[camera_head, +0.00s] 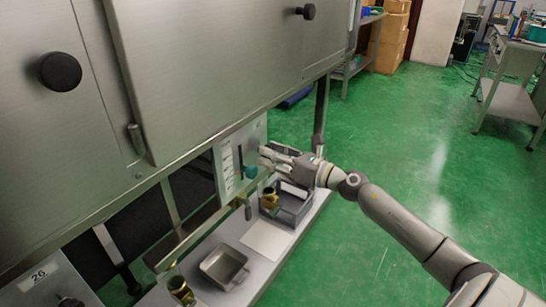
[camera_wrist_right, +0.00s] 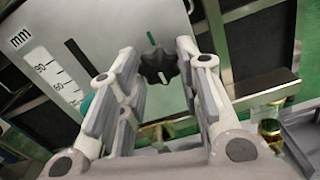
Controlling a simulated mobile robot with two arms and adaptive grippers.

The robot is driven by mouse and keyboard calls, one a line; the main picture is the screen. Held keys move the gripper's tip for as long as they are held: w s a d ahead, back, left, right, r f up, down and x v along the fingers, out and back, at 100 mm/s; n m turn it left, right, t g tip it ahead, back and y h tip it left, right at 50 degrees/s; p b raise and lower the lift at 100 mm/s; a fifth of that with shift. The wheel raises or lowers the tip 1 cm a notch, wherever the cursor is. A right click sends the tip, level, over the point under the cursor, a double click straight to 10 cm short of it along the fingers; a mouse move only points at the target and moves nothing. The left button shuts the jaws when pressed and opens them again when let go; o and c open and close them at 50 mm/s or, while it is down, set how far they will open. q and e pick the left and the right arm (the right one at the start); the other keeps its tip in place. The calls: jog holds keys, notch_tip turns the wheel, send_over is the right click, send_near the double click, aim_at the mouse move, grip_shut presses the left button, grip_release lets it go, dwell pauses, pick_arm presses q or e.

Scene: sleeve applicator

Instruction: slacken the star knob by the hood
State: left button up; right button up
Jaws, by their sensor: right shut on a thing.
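The black star knob (camera_wrist_right: 158,66) sits on a grey plate with a mm scale (camera_wrist_right: 58,80), and a short green mark stands just above it. My right gripper (camera_wrist_right: 157,60) has its fingers on either side of the knob and is shut on it. In the head view my right gripper (camera_head: 267,157) reaches in from the right to the scale plate (camera_head: 228,165) under the steel hood (camera_head: 225,70), and it hides the star knob there. My left gripper is not in view.
A teal knob (camera_head: 251,172) sits low on the scale plate, close to my fingers. Below are a brass fitting (camera_head: 269,198), a grey bin (camera_head: 292,208) and a metal tray (camera_head: 224,266). The hood's lower edge runs just above my gripper. Green floor is free at right.

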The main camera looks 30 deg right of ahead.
jog(key=shift+f, duration=0.15)
jog(key=o, duration=1)
jog(key=shift+s+d, duration=0.1)
jog(key=v, duration=1.1)
jog(key=shift+s, duration=0.4)
